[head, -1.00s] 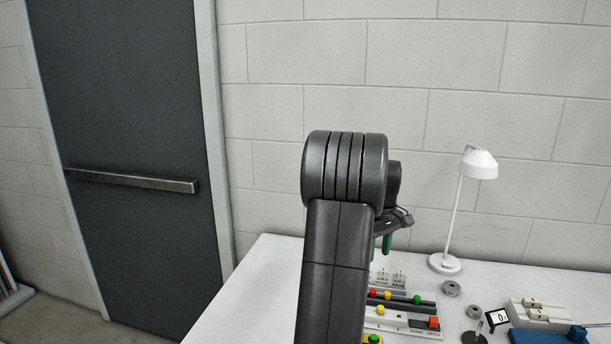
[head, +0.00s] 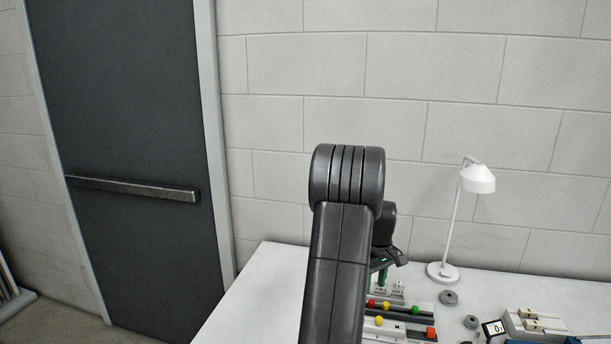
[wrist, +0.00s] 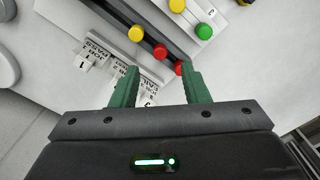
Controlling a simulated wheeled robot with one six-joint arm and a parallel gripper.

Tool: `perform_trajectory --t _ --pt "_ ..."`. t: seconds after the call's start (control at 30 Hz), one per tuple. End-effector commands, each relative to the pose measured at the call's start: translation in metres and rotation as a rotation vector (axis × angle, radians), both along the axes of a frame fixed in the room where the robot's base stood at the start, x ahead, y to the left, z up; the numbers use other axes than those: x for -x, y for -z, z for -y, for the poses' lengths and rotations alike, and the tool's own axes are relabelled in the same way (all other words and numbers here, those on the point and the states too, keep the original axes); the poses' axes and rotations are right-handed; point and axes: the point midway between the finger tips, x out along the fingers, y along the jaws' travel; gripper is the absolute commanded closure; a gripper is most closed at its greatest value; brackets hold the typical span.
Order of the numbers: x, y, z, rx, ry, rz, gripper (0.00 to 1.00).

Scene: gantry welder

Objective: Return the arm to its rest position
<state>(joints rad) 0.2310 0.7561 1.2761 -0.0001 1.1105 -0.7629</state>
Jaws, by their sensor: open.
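My gripper (wrist: 159,86) shows in the wrist view with two green fingers spread apart and nothing between them in its grasp. It is above the panel with coloured knobs. In the head view my gripper (head: 384,278) is partly hidden behind my dark arm, over the white table (head: 262,290). My arm is bent, with its rounded joint highest in the picture.
A panel (head: 400,322) with red, yellow and green knobs lies below the gripper, with small white labelled blocks (wrist: 88,60) beside it. A white lamp (head: 478,180) stands to the right. A black-framed display (head: 492,331) sits front right. The table's left part is clear.

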Motion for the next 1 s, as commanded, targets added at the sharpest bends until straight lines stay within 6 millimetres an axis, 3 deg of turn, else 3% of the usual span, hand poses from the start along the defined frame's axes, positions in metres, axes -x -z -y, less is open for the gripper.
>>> perform_trajectory --t 0.07,0.4,1.0 --pt "0.000 -0.017 0.000 0.000 0.000 0.001 0.58" --pt "0.026 -0.022 0.024 0.001 0.195 0.003 0.58" --pt "0.031 -0.026 0.019 -0.002 0.208 0.001 0.58"
